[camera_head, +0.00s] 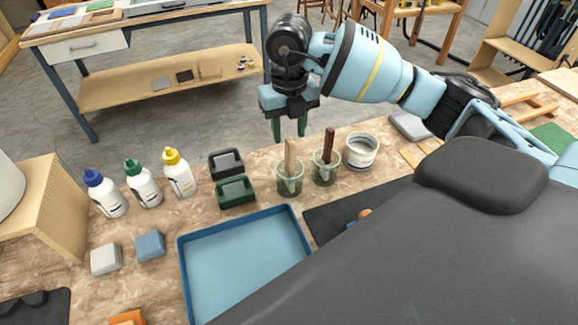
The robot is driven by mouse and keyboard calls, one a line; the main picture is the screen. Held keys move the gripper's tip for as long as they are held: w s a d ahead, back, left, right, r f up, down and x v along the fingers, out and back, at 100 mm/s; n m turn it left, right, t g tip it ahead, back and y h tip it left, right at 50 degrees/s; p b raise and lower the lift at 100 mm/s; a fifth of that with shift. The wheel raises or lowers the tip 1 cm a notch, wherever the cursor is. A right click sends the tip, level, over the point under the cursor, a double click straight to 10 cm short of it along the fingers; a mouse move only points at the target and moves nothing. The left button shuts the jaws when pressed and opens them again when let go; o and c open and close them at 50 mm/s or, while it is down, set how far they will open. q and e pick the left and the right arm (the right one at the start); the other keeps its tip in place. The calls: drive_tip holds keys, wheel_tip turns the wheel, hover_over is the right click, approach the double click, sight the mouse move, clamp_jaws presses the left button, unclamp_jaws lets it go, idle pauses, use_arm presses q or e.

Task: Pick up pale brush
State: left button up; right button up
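The pale brush (289,157) stands handle up in a clear greenish jar (290,180) on the workbench. Its bristle end is down in the jar and hard to make out. A dark brown brush (328,143) stands in a similar jar (324,171) just to the right. My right gripper (288,138) points down with its two green fingers apart. In the picture the fingers lie on either side of the pale handle's top; the exact depth between them is hard to tell. Nothing is visibly held. My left gripper is not in view.
A white tub (360,151) stands right of the jars. A green block-like holder (236,192) and a dark one (226,163) stand left. A blue tray (191,276) lies in front. Three capped bottles (143,186) stand farther left. My dark body covers the lower right.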

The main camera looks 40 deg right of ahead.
sight(290, 140)
drive_tip(key=shift+s+f, duration=0.2)
drive_tip(key=shift+f, duration=2.4)
drive_tip(key=shift+c, duration=0.4)
clamp_jaws()
